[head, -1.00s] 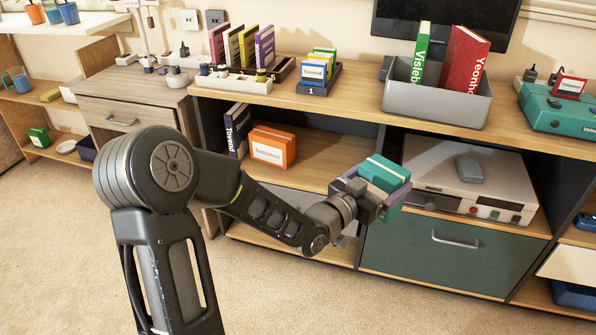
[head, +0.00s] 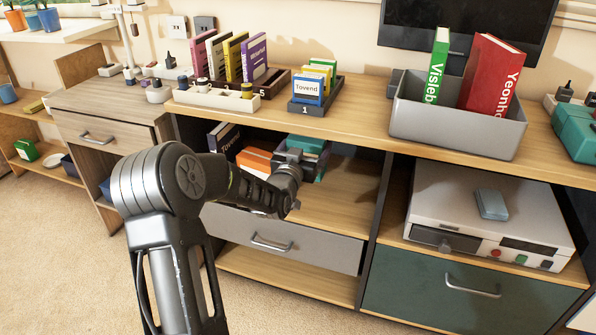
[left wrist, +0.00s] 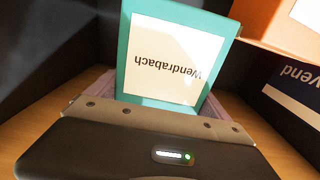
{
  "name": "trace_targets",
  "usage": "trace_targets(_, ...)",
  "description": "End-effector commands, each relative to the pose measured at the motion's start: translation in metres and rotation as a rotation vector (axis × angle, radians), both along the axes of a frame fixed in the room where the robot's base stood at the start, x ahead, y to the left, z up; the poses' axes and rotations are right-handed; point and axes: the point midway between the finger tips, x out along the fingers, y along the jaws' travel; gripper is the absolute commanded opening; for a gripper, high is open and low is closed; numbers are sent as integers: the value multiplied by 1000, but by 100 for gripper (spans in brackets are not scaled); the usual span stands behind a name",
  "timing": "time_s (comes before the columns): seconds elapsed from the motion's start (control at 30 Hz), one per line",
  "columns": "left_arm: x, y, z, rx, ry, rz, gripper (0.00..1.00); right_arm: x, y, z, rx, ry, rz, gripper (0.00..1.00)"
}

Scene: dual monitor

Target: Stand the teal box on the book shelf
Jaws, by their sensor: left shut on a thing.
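My left gripper (head: 290,162) reaches into the open shelf (head: 335,205) under the desktop, just right of an orange box (head: 256,161). It is shut on the teal box (head: 308,145), which the gripper partly hides in the head view. In the left wrist view the teal box (left wrist: 168,60) stands out beyond the gripper, its white label reading "Wendrabach" upside down. I cannot tell whether the box touches the shelf board. My right gripper is not in view.
A dark book (head: 222,137) stands left of the orange box. The shelf board is clear to the right, up to a dark divider (head: 378,215). The desktop above carries a small dark tray of books (head: 316,103) and a grey bin (head: 455,125).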

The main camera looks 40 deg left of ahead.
Motion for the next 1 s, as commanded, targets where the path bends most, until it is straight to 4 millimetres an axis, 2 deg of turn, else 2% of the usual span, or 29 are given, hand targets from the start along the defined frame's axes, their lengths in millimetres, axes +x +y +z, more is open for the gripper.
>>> trace_targets(0.33,0,0,-5,0,0,-1,41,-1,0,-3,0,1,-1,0)
trace_targets(0.6,0,-1,-51,-1,0,-1,41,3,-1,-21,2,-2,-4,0)
trace_targets(0.7,0,-1,-62,-1,0,-2,41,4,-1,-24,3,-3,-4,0)
trace_targets(1.0,0,-1,-62,2,-2,-1,41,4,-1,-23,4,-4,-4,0)
